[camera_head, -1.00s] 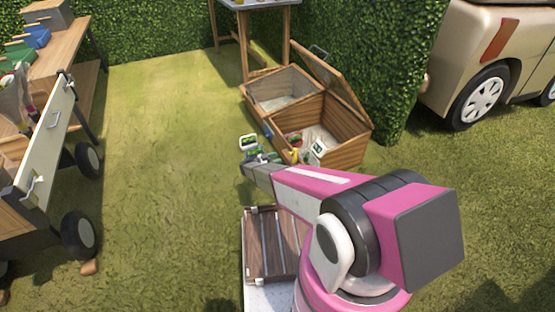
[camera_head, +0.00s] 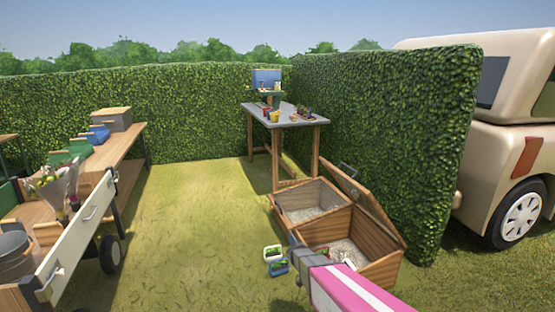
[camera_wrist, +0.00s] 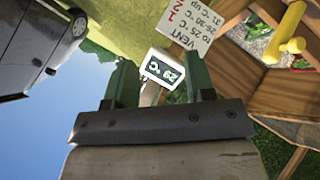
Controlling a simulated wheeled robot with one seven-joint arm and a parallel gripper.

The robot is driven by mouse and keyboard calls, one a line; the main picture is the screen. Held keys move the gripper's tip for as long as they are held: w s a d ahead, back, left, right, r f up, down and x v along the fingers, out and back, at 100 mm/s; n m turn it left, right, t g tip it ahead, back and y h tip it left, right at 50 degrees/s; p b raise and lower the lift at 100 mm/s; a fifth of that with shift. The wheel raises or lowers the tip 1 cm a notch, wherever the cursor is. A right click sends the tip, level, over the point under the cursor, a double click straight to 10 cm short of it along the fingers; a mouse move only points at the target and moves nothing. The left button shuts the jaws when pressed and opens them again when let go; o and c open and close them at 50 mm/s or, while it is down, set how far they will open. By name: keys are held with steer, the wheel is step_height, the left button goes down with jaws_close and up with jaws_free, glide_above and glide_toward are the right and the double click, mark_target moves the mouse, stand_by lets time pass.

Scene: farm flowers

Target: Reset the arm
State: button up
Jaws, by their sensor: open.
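In the wrist view my gripper (camera_wrist: 157,60) is open, its two green fingers apart. A white thermometer (camera_wrist: 163,68) with a dark display, seemingly reading 28 °C, shows between the fingertips; I cannot tell whether it touches them. In the head view only my pink and grey arm link shows clearly at the bottom right, in front of the wooden crate.
The open-lidded wooden crate (camera_head: 287,207) stands by the hedge (camera_head: 400,120). A VENT sign (camera_wrist: 193,22) and a yellow handle (camera_wrist: 285,45) show in the wrist view. A cart (camera_head: 80,232) stands left, a vehicle (camera_head: 530,150) right. The grass between cart and crate is clear.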

steer(key=s+a+r+n+y, duration=0.2)
steer(key=s+r+n+y, duration=0.6)
steer(key=s+r, duration=0.7)
steer(key=shift+s+r+n+t+y, duration=0.3)
steer(key=shift+r+t+y, duration=0.1)
steer(key=shift+r+y, duration=0.45)
steer(key=shift+c, duration=0.7)
steer(key=shift+w+d, duration=0.1)
